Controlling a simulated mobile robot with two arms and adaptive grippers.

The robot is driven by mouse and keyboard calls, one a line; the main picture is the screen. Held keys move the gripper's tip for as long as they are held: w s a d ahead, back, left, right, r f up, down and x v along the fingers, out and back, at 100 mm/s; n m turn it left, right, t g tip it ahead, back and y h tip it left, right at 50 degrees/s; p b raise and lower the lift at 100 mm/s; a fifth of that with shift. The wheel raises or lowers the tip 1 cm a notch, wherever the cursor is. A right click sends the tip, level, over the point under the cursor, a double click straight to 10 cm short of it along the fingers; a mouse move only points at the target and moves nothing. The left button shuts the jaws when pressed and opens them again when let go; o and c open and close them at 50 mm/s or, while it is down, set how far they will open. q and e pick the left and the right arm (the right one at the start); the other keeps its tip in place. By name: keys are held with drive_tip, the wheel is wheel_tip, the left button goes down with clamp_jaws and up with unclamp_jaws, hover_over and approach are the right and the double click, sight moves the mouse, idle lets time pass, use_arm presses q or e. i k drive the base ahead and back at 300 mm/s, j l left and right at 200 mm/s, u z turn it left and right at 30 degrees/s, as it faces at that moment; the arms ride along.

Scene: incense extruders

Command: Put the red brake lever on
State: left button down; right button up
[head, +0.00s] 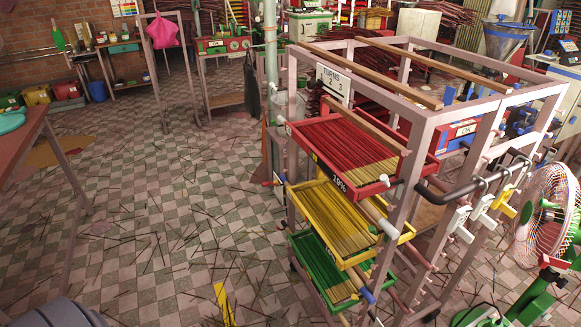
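I cannot make out a red brake lever for certain. A wheeled-looking metal rack (420,118) stands right of centre; its feet are largely hidden or out of frame. It holds a red tray (376,188), a yellow tray (352,262) and a green tray (310,268), each filled with incense sticks. A small red and blue piece (274,182) shows at the rack's left side, but I cannot tell what it is.
A green fan (545,215) stands close to the rack's right side. White and yellow pieces (482,208) hang at the rack's near right. Loose sticks and a yellow strip (223,305) lie on the checkered floor (130,225). A table (22,140) stands at the left.

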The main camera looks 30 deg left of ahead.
sight(268, 183)
drive_tip(key=i+j, duration=0.15)
drive_tip(key=j, duration=0.35)
drive_tip(key=i+j+z, duration=0.15)
drive_tip(key=j, duration=0.35)
drive_tip(key=i+j, duration=0.15)
drive_tip(key=j, duration=0.4)
drive_tip(key=i+j+z, duration=0.1)
drive_tip(key=j, duration=0.4)
drive_tip(key=i+j, duration=0.15)
drive_tip(key=j, duration=0.4)
drive_tip(key=i+j+z, duration=0.15)
drive_tip(key=j, duration=0.95)
drive_tip(key=i+z, duration=0.05)
